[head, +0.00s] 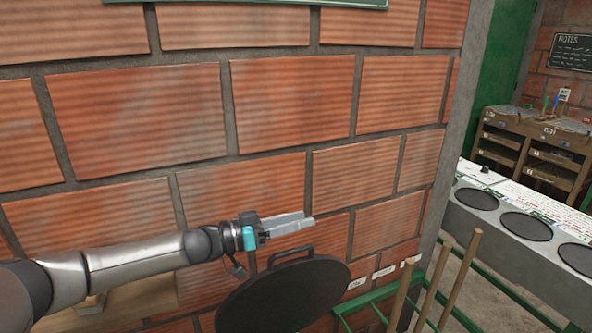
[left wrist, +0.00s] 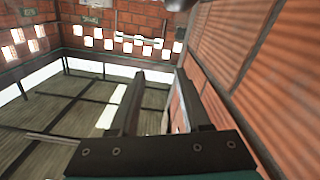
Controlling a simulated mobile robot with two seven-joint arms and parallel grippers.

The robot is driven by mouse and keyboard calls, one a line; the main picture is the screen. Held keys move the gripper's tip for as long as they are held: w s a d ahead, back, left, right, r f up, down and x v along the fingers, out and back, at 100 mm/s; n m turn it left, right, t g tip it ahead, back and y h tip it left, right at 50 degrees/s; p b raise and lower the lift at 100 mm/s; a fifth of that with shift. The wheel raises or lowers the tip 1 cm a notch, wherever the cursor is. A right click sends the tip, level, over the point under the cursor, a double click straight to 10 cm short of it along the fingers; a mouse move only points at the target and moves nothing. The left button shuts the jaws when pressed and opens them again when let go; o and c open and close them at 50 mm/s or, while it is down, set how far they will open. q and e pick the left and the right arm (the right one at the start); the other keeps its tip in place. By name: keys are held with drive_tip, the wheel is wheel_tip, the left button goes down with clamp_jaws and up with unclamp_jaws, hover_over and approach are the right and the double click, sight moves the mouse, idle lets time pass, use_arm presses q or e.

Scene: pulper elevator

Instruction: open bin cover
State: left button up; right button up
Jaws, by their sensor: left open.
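A dark round bin cover (head: 285,297) shows at the bottom of the head view, cut off by the lower edge. A bar handle (head: 291,253) rises from its upper part. The bin under it is out of view. My left gripper (head: 308,222) is open and empty, just above the handle in the picture and pointing right along the brick wall; I see no contact with the handle. In the left wrist view its two fingers (left wrist: 160,85) stand apart with nothing between them, and I cannot make out the cover there. My right gripper is not in view.
A brick wall (head: 295,95) stands close behind the arm. Wooden handles (head: 434,285) and a green rail (head: 375,300) are right of the cover. A grey counter (head: 500,232) with several round dark lids and a wooden shelf unit (head: 535,150) stand farther right.

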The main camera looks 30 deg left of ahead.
use_arm(q)
wheel_tip(320, 180, up, 12)
drive_tip(key=p, duration=0.2)
idle(0.4)
